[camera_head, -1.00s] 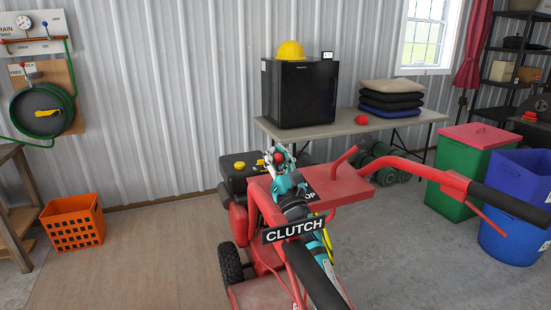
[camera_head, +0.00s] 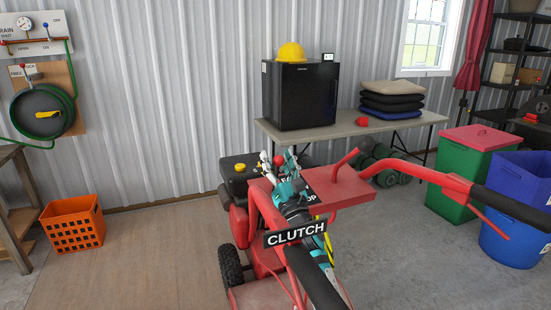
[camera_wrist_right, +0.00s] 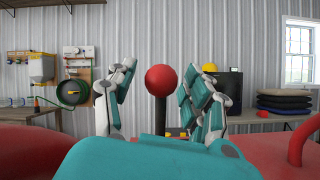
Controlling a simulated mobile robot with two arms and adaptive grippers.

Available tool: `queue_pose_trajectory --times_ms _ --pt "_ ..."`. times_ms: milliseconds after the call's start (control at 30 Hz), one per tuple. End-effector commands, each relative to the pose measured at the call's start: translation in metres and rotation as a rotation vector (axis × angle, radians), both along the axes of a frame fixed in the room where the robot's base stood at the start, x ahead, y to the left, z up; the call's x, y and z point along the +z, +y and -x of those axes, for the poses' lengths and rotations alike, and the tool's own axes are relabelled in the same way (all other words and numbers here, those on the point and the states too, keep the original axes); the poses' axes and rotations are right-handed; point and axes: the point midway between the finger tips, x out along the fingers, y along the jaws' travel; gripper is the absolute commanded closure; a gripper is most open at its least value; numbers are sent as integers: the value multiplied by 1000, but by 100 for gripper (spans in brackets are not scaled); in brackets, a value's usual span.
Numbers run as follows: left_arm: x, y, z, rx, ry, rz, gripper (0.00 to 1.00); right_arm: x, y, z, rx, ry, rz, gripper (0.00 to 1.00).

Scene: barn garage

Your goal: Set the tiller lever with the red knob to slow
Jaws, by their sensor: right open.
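The tiller (camera_head: 345,185) is red, with a CLUTCH sign on its near handlebar. In the right wrist view, the lever's round red knob (camera_wrist_right: 161,80) stands upright on a dark stem. It is between the two spread fingers of my right gripper (camera_wrist_right: 160,95), with a gap on each side. In the head view my right gripper (camera_head: 281,163) is open over the tiller's red panel. My arm and fingers hide most of the lever and part of the panel's lettering there. My left gripper is not in view.
The tiller's long handlebars (camera_head: 500,200) reach toward me on both sides of my arm. A table (camera_head: 350,127) with a black fridge (camera_head: 300,95) and cushions (camera_head: 390,97) stands behind. Green and blue bins (camera_head: 515,180) are at right, an orange crate (camera_head: 72,224) at left. Floor at left is clear.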

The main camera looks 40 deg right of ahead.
Motion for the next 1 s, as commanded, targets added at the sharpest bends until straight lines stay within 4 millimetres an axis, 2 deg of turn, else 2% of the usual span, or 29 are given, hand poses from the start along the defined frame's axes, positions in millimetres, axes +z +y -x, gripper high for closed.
queue_pose_trajectory --times_ms 300,500,633,900,933,1000 --pt "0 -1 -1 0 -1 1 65 -35 16 56 0 3 -3 48" --pt "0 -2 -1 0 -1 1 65 -50 23 82 -1 2 -2 48" --pt "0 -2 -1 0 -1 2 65 -54 25 89 0 2 -1 48" --pt "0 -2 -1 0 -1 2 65 -54 26 91 0 1 0 48" --pt "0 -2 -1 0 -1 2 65 -54 26 90 0 1 0 50" --pt "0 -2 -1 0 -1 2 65 -56 26 91 4 3 -14 59"
